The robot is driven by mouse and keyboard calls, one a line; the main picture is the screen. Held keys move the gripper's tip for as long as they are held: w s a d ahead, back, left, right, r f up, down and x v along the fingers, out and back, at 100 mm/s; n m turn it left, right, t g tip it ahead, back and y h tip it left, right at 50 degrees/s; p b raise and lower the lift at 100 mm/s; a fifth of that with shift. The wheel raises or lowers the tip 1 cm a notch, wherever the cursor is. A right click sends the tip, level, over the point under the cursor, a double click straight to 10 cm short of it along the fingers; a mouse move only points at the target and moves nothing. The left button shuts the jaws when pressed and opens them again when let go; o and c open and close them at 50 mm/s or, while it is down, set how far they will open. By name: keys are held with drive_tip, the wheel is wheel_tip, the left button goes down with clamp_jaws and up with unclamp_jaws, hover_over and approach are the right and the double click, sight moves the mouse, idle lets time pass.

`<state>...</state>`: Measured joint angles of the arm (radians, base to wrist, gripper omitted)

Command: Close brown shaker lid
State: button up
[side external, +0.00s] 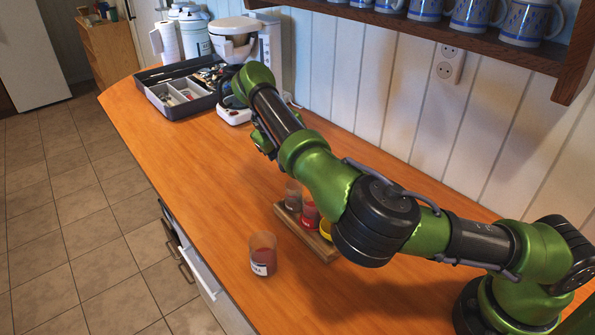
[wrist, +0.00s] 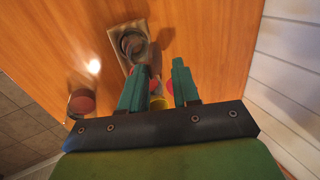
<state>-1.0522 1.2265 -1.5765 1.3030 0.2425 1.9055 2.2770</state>
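The brown shaker (side external: 293,196) appears to be the dark-filled clear one at the far end of a small wooden rack (side external: 333,254). In the wrist view it seems to be the dark round shape (wrist: 132,45) at the rack's top end. I cannot tell how its lid stands. My gripper (wrist: 158,67) is open, with its two teal fingers apart. In the wrist view the fingertips lie below and right of this shaker, over or near the red and yellow shakers. In the side view my arm hides most of the gripper.
A red shaker (side external: 310,216) and a partly hidden yellow one (side external: 325,231) share the rack. A grey utensil tray (side external: 168,109) and a white coffee machine (side external: 237,28) stand farther back. The counter between is clear.

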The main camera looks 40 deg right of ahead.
drive_tip(key=d+f+y, duration=0.1)
drive_tip(key=d+y, duration=0.7)
drive_tip(key=y, duration=0.3)
wheel_tip(320, 180, up, 9)
drive_tip(key=d, duration=0.2)
drive_tip(key=s+a+n+t+h, duration=0.1)
drive_tip(key=s+a+n, duration=0.1)
drive_tip(key=s+n, duration=0.9)
drive_tip(key=s+a+r+n+t+h, duration=0.1)
drive_tip(key=s+a+n, duration=0.1)
drive_tip(key=s+n, duration=1)
drive_tip(key=n, duration=0.3)
drive_tip(key=shift+a, duration=0.1)
